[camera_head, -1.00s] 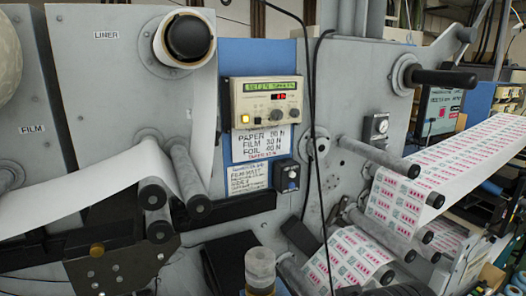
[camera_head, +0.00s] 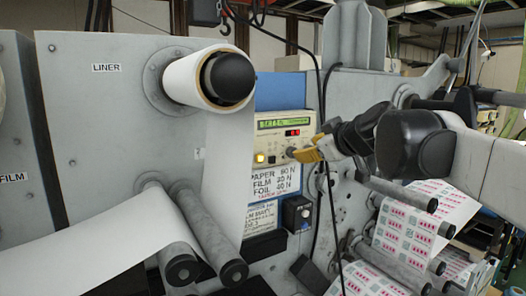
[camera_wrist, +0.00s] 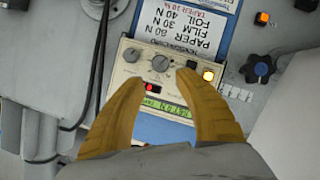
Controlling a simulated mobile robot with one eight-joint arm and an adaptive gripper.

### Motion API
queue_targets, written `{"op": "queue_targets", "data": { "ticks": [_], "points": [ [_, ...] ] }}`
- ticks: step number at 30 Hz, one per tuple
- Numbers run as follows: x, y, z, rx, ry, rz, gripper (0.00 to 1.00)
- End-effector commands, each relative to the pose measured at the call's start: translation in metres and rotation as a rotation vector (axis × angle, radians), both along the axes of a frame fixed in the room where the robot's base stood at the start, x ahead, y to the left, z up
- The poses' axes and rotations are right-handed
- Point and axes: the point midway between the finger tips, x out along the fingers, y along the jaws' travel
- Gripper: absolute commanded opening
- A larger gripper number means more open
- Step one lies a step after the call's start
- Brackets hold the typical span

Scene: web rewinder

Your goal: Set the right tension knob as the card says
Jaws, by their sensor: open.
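The cream control panel (camera_head: 285,137) is on the blue column. In the upside-down wrist view it has a green text display (camera_wrist: 166,113), a small red readout, a large grey knob (camera_wrist: 160,63), another knob (camera_wrist: 131,57) on the picture's left, a small dark knob (camera_wrist: 191,65) and a lit yellow button (camera_wrist: 209,74). My gripper (camera_wrist: 160,76) is open, its yellow fingertips on either side of the large knob's near side; contact is unclear. The card (camera_wrist: 186,27) reads PAPER 80 N, FILM 30 N, FOIL 40 N and a taper line.
A handwritten note (camera_head: 261,218) and a black box with a blue knob (camera_head: 297,213) are below the panel. Black cables (camera_head: 322,100) hang right of it. The liner roll (camera_head: 212,78) and its web are close on the left. Printed web (camera_head: 405,238) runs at lower right.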

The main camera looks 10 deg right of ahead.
Motion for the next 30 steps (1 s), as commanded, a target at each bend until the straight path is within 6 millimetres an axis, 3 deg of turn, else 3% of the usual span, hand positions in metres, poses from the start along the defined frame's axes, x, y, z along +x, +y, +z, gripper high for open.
{"op": "queue_targets", "data": {
  "ticks": [12,18,26,30],
  "points": [
    [0.071,0.017,-0.026,0.0,0.001,0.002,0.39],
    [0.084,0.019,-0.032,0.0,0.002,0.001,0.39],
    [0.085,0.02,-0.034,0.0,0.002,0.001,0.39],
    [0.085,0.02,-0.033,0.0,0.002,0.001,0.01]
  ]
}}
